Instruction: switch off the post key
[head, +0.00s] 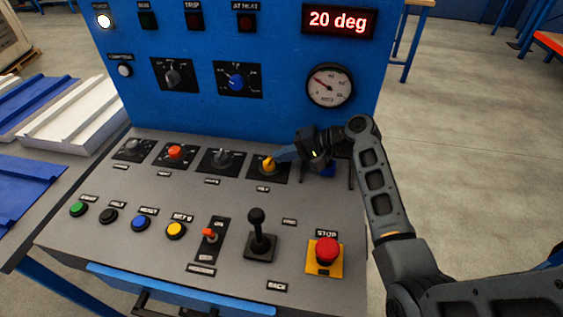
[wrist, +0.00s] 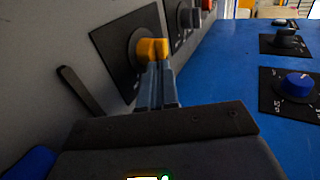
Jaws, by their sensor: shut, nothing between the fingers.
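A yellow-orange knob (head: 268,164) on a black square plate sits at the right end of the upper row on the sloped grey desk. It also shows in the wrist view (wrist: 148,48). The label below it is too small to read surely, so I cannot tell whether it is the post key. My gripper (head: 281,156) is shut and empty, reaching in from the right. In the wrist view its closed fingertips (wrist: 157,68) are at the knob's near edge, touching or nearly touching it. The knob's pointer mark is not clear.
A black lever (head: 258,235) and a red stop button (head: 327,251) are nearer. The blue upright panel (head: 300,110) rises behind, with a gauge (head: 330,85).

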